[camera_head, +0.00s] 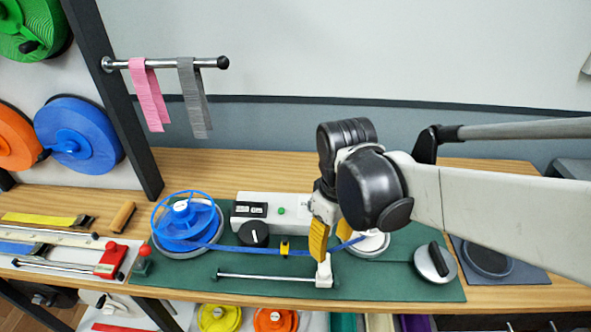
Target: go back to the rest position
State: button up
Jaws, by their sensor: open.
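My gripper (331,243), with yellow finger pads, is open and points down over the right half of the green mat (400,285). A blue strap (258,249) runs from a blue reel (188,222) rightward past the fingers to a white round piece (371,243). Whether the strap lies between the fingers or behind them I cannot tell. A small yellow clip (284,247) sits on the strap, left of the gripper. The fingers partly hide the area by the white round piece. My arm reaches in from the right edge.
A white box with a black knob (254,233) stands behind the strap. A metal rod (265,276) lies in front. A round weight (435,262) is at right. Pink (149,95) and grey (194,98) straps hang from a wall bar. The bench (240,164) behind the mat is clear.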

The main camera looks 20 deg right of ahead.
jog(key=shift+r, duration=0.35)
notch_tip(320, 180, up, 6)
jog(key=m+t, duration=0.1)
jog(key=t, duration=0.1)
jog(key=m+t, duration=0.4)
jog(key=t, duration=0.1)
jog(key=shift+w+f, duration=0.1)
jog(key=shift+f, duration=0.15)
dwell(1.2)
